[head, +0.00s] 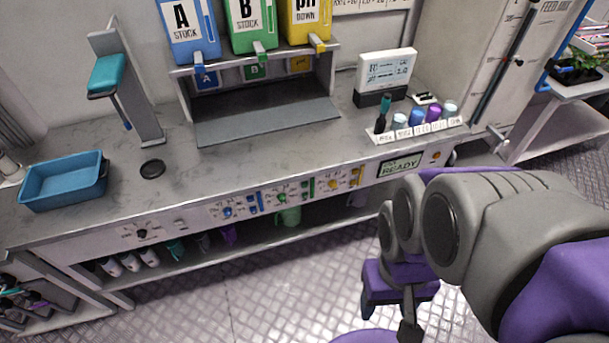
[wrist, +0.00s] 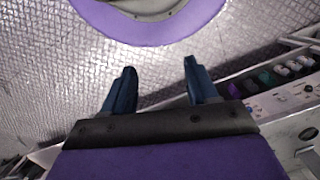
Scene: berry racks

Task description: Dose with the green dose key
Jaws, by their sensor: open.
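The counter's front panel carries a green round control (head: 282,198) with a narrow green piece (head: 308,188) to its right. These are small, and I cannot tell which is the dose key. The green B stock container (head: 246,20) stands above the counter, between a blue A container (head: 187,25) and a yellow pH down container (head: 308,18). My gripper (wrist: 160,72) is open and empty in the wrist view, its two dark blue fingers apart over the metal floor. In the head view my arm is at the lower right, in front of the counter and apart from the panel.
Blue (head: 227,212) and yellow (head: 333,184) controls flank the green one. A READY display (head: 400,166) is at the panel's right. A blue tray (head: 64,181) sits on the counter's left. Coloured bottles stand in a labelled rack (head: 420,130). A green jug (head: 288,216) is on the lower shelf.

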